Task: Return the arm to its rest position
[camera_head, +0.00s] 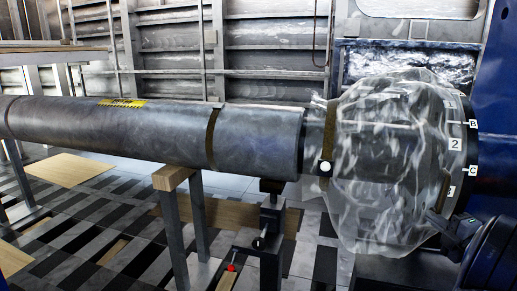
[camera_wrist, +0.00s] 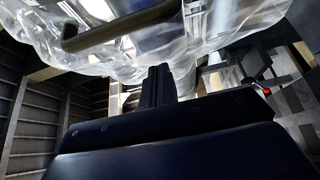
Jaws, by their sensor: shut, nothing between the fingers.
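My gripper (camera_wrist: 157,72) stands up at the middle of the wrist view, its two dark fingers together with nothing between them. In the head view my gripper (camera_head: 434,217) is at the lower right, close to the lower right side of a clear plastic wrap (camera_head: 385,165). I cannot tell whether it touches the wrap. The wrap covers the right end of a long grey pipe (camera_head: 250,145). In the wrist view the wrap (camera_wrist: 110,50) hangs just above and behind the fingers.
A wood-topped trestle (camera_head: 172,178) and a dark stand with a red knob (camera_head: 231,267) are below the pipe. A flange with white labels (camera_head: 456,144) is at the right, before a blue structure (camera_head: 500,80). Tiled floor (camera_head: 120,225) lies open at the left.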

